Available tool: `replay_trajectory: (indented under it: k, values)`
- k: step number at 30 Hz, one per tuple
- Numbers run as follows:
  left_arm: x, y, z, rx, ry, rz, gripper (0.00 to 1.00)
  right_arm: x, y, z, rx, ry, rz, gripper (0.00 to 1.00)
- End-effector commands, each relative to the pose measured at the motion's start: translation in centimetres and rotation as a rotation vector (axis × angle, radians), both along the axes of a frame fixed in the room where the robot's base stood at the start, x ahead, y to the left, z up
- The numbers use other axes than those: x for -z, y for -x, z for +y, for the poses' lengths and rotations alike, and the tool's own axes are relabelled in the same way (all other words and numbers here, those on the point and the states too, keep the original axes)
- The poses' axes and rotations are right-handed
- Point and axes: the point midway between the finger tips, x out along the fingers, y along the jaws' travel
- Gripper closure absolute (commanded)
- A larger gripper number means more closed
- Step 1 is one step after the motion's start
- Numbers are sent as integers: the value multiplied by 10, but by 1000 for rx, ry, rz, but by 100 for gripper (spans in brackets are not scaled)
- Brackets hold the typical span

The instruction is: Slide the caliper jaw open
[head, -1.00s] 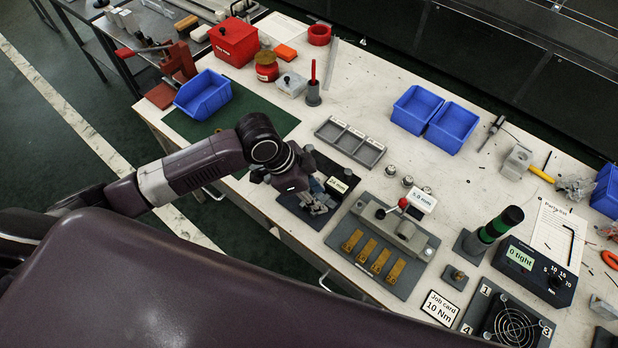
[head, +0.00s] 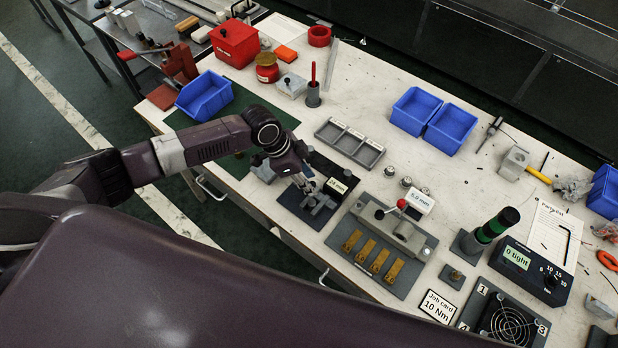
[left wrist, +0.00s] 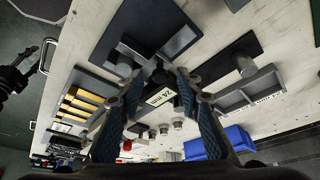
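The caliper (head: 320,203) is a grey device on a dark plate at the near edge of the bench, with a label reading 24 mm (head: 337,186) beside it. The label also shows in the left wrist view (left wrist: 160,97). My left gripper (head: 306,186) is low over the caliper. In the left wrist view its two blue-padded fingers (left wrist: 158,80) are apart, with a small grey part of the caliper showing between the tips. I cannot tell whether either finger touches it. Grey caliper blocks (left wrist: 180,42) lie just beyond the tips. My right gripper is not in view.
A plate with brass pieces and a red-knobbed lever (head: 402,204) stands close on the right. A grey divided tray (head: 350,142) lies behind.

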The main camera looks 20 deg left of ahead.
Motion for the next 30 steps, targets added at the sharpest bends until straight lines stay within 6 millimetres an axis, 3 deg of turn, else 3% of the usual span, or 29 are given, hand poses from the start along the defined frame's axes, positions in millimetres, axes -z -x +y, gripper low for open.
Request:
replay_trajectory:
  k: [9,18,27,30]
  values:
    - [4,0,-1,0,-1,0,67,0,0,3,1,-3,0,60]
    - [3,0,-1,0,-1,0,99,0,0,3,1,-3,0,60]
    - [3,0,-1,0,-1,0,100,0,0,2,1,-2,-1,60]
    - [5,-4,8,-3,-4,-1,100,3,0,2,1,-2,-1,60]
